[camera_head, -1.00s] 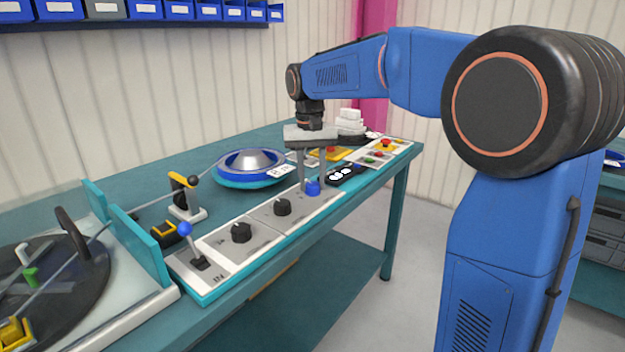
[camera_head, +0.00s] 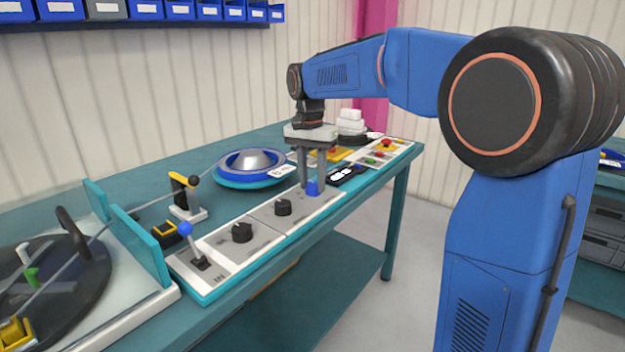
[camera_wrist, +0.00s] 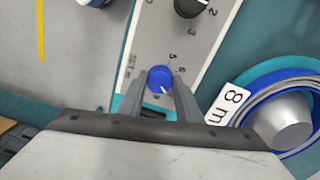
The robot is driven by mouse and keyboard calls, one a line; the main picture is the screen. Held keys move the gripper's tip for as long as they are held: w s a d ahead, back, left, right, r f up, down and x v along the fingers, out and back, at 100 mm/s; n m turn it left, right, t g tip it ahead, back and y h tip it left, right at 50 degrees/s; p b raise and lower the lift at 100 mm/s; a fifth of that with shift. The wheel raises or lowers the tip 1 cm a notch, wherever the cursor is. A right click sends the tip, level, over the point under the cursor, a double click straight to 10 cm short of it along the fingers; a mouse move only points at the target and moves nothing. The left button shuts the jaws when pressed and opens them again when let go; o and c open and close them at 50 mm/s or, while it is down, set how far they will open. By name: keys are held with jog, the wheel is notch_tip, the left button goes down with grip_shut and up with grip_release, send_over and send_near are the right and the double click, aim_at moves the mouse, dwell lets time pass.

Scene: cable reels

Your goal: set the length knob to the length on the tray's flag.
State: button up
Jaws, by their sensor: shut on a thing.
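The blue length knob (camera_wrist: 160,79) sits on the light panel, with a white pointer line and the numbers 5 and 6 printed beside it in the wrist view. In the head view the knob (camera_head: 313,187) is partly hidden by the fingers. My gripper (camera_head: 313,183) reaches down from above, and its two fingers (camera_wrist: 160,90) are shut on the knob's sides. The tray's white flag (camera_wrist: 229,103) reads "8 m" and stands beside the tray (camera_head: 250,168), which holds a blue reel with a silver cone (camera_wrist: 287,121).
Black knobs (camera_head: 283,207) and (camera_head: 242,232) and a blue-tipped lever (camera_head: 186,229) are on the same panel, left of my gripper. A panel of coloured buttons (camera_head: 385,146) lies beyond it. A black device (camera_head: 345,174) lies close on the right.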

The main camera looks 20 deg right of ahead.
aim_at(311, 184)
jog(key=o, duration=1)
jog(key=shift+o, duration=0.2)
notch_tip(311, 184, up, 17)
jog(key=shift+w+a+r, duration=0.2)
jog(key=shift+w, duration=0.05)
jog(key=s+d+f+n+t, duration=0.1)
jog(key=s+d+f+n, duration=0.1)
jog(key=s+f, duration=0.7)
jog(key=s+d+f+n+t, duration=0.2)
jog(key=s+d+f+n, duration=0.1)
jog(key=s+f, duration=0.7)
jog(key=s+d+f+n+t, duration=0.2)
jog(key=s+f, duration=0.7)
jog(key=s, duration=0.6)
jog(key=shift+d+f+n, duration=0.35)
jog(key=shift+d+n, duration=0.1)
jog(key=shift+n, duration=0.35)
